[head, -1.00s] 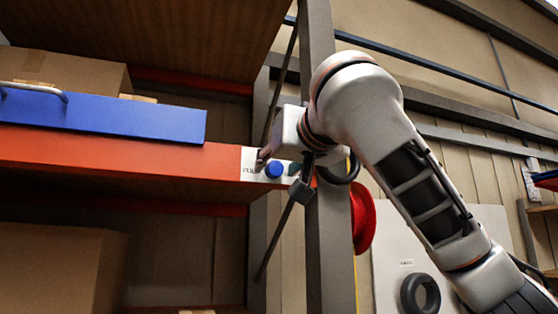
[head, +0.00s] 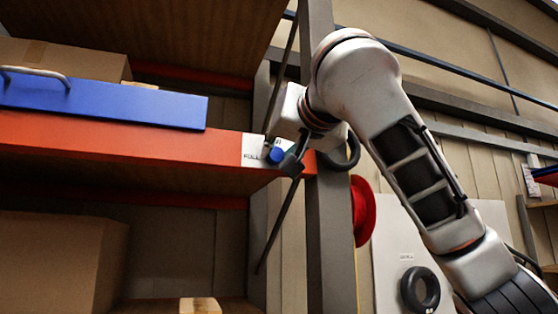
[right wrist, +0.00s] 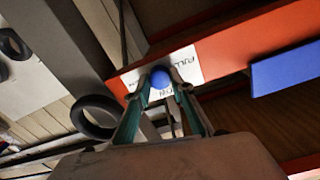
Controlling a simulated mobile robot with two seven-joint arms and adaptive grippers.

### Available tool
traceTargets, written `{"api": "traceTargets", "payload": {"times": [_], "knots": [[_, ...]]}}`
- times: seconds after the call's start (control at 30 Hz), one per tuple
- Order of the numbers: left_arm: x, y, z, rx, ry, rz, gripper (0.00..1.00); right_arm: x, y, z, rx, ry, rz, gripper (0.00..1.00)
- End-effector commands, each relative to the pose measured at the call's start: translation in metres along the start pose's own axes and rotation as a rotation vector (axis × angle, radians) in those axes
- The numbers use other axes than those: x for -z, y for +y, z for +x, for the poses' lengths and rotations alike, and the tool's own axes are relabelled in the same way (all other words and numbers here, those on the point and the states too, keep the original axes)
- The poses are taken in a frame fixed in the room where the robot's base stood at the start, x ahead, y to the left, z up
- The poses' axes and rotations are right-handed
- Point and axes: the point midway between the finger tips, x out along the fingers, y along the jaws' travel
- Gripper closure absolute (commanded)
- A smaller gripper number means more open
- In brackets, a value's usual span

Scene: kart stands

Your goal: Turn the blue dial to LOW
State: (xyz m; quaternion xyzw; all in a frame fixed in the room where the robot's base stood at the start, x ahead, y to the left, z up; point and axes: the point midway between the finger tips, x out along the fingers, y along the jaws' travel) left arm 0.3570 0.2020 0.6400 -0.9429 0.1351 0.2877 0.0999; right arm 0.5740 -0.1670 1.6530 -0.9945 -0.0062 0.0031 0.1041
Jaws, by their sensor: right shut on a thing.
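The blue dial (head: 275,156) sits on a white label plate (head: 251,147) at the right end of the orange shelf beam. Any pointer mark on the dial is too small to tell. My left gripper is not in view.
A grey upright post (head: 329,230) stands just right of the dial. A blue drawer front (head: 110,106) with a metal handle is on the shelf at left. Cardboard boxes (head: 50,265) fill the lower left. A red disc (head: 362,210) hangs behind the post.

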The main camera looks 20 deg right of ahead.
Motion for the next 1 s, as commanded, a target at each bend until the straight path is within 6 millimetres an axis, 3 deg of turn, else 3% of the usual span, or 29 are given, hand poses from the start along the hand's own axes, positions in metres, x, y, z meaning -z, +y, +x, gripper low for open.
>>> {"api": "traceTargets", "payload": {"times": [0.03, 0.27, 0.7, 1.0], "knots": [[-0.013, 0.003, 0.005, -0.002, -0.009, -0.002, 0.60, -0.006, 0.001, 0.002, 0.001, -0.003, 0.037, 0.99], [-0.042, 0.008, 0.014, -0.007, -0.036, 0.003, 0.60, -0.006, 0.001, 0.003, 0.000, -0.010, 0.248, 0.99], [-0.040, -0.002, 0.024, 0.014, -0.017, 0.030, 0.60, -0.003, 0.001, 0.002, -0.001, -0.017, 0.642, 0.99], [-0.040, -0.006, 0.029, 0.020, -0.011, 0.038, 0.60, -0.001, 0.002, 0.001, -0.002, -0.019, 0.816, 0.99]]}}
